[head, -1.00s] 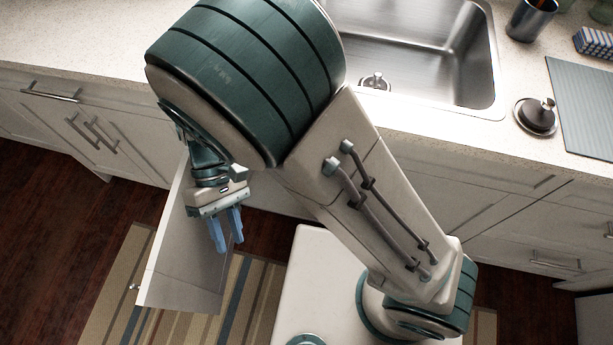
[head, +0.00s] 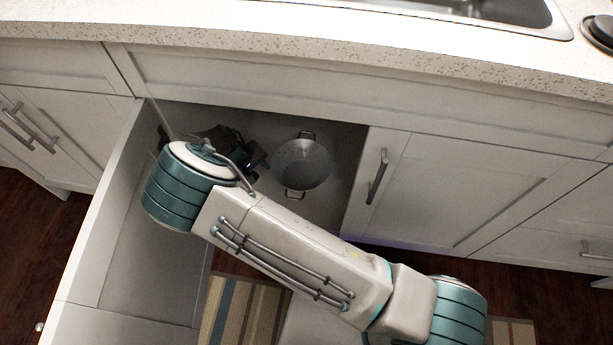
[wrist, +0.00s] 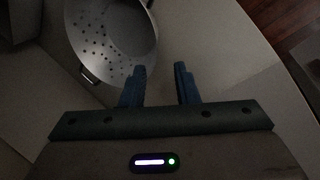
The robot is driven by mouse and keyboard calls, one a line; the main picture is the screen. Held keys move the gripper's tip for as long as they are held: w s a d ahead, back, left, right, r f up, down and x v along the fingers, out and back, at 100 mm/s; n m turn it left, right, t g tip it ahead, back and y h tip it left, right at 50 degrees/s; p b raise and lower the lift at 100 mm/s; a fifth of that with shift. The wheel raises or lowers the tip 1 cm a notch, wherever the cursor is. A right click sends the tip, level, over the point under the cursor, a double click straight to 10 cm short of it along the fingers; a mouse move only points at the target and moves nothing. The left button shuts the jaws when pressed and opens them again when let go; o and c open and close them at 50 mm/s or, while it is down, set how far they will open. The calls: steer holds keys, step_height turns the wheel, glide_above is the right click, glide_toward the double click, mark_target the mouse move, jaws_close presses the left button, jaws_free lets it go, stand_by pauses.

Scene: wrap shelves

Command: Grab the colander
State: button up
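The colander (head: 303,164) is a grey metal bowl with holes and two small handles. It sits inside the open cabinet under the sink, right of my arm's end in the head view. In the wrist view the colander (wrist: 112,38) is at the upper left, with one handle (wrist: 90,76) facing my gripper. My gripper (wrist: 160,70) is open, with two blue fingers apart and nothing seen between them. The left finger is close to the colander's rim; I cannot tell whether it touches. In the head view my gripper's fingers are not clearly visible in the shadow.
The open cabinet door (head: 130,240) stands on the left of the opening. A closed door (head: 440,190) bounds it on the right. The counter edge (head: 330,75) runs above. Inside, the cabinet floor beside the colander looks bare. A striped rug (head: 240,310) lies in front.

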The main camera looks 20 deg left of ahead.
mark_target(279, 181)
steer(key=b+x, duration=0.1)
steer(key=x, duration=0.3)
steer(key=b+x, duration=0.2)
steer(key=x, duration=0.3)
steer(key=b+x, duration=0.2)
steer(key=x, duration=0.3)
steer(key=shift+w+d+r, duration=0.1)
steer(key=shift+d, duration=0.3)
jaws_close()
